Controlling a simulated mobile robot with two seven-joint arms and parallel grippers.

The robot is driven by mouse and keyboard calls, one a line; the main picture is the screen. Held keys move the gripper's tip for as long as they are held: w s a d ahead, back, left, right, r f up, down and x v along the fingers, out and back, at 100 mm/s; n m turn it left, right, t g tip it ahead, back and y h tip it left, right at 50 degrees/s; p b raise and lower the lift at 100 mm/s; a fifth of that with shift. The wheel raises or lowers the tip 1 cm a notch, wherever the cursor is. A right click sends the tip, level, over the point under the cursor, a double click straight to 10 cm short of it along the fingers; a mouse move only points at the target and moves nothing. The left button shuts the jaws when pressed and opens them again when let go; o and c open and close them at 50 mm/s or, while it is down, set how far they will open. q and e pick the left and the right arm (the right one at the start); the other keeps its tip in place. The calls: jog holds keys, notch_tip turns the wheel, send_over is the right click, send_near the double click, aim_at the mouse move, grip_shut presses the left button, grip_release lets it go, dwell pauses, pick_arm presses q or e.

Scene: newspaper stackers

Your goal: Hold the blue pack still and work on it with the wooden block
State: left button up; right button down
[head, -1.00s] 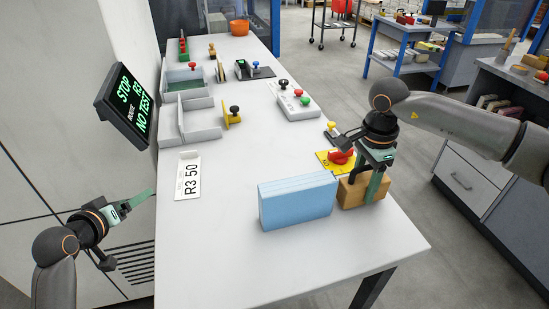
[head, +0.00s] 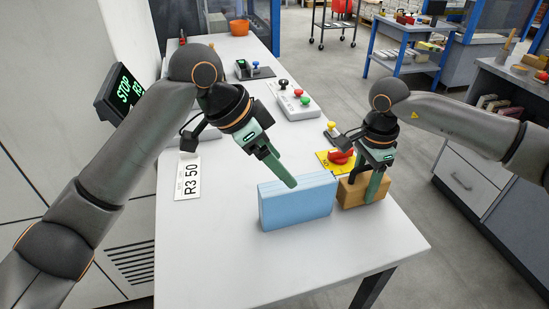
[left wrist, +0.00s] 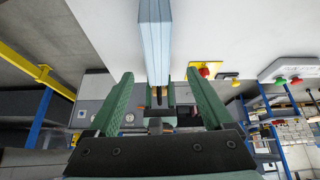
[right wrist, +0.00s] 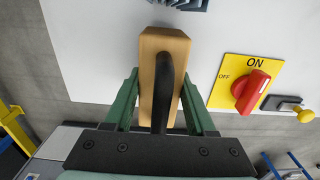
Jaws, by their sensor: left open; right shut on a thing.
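The blue pack (head: 298,204) stands upright on the table near its front edge. It also shows edge-on at the top of the left wrist view (left wrist: 155,40). The wooden block (head: 352,193) stands at the pack's right end; in the head view I cannot tell whether they touch. My right gripper (head: 368,190) is shut on the block's dark handle or body, and the block fills the space between its fingers in the right wrist view (right wrist: 160,85).
A red switch (head: 341,157) on a yellow plate lies just behind the block. A button box (head: 296,102) stands further back. A label plate reading R3 50 (head: 187,178) lies at the left. The front left of the table is clear.

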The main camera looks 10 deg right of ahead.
aim_at(298, 197)
pick_arm(q)
jog(key=shift+s+a+r+m+y, duration=0.2)
jog(key=shift+a+r+m+y, duration=0.15)
jog(key=shift+y, duration=0.45)
jog(key=shift+d, duration=0.15)
jog(key=x, duration=1.1)
jog(key=shift+s+f, duration=0.15)
jog(key=shift+f, duration=0.25)
jog(key=shift+c, duration=0.2)
grip_shut()
pick_arm(e)
jog(key=shift+s+a, duration=0.1)
jog(key=shift+a, duration=1.45)
dwell(0.3)
pick_arm(q)
jog(key=shift+d, duration=0.15)
pick_arm(e)
jog(key=shift+a, duration=0.3)
dwell(0.5)
